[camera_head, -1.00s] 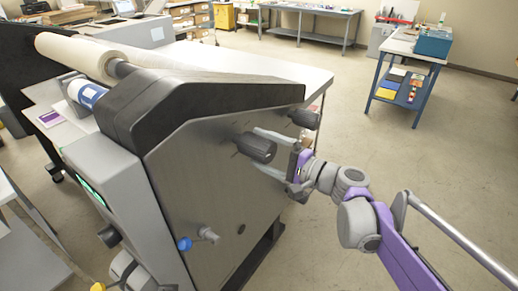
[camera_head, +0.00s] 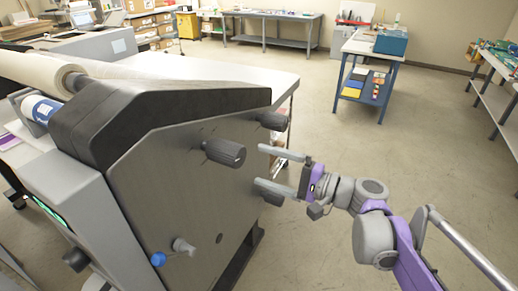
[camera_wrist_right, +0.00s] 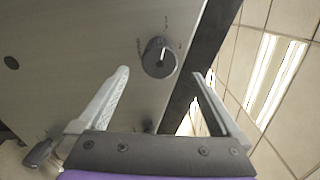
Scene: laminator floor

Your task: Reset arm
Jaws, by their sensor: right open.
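My right gripper (camera_head: 268,168) is open and empty in the head view, just right of the laminator's side panel (camera_head: 170,195). Its two grey fingers point left at the panel, clear of the knobs. A dark knob (camera_head: 224,152) sits on the panel to the left of the fingertips. A second dark knob (camera_head: 273,120) is above the gripper near the panel's upper right corner. In the right wrist view the open fingers (camera_wrist_right: 160,80) show with a dark knob (camera_wrist_right: 160,57) beyond and between them. My left gripper is not in view.
A blue knob (camera_head: 158,259) and a grey lever (camera_head: 184,246) are low on the panel. A roll of film (camera_head: 40,70) lies on the laminator's top. A blue-framed table (camera_head: 372,47) and a shelf (camera_head: 500,70) stand to the right. The floor between (camera_head: 400,130) is clear.

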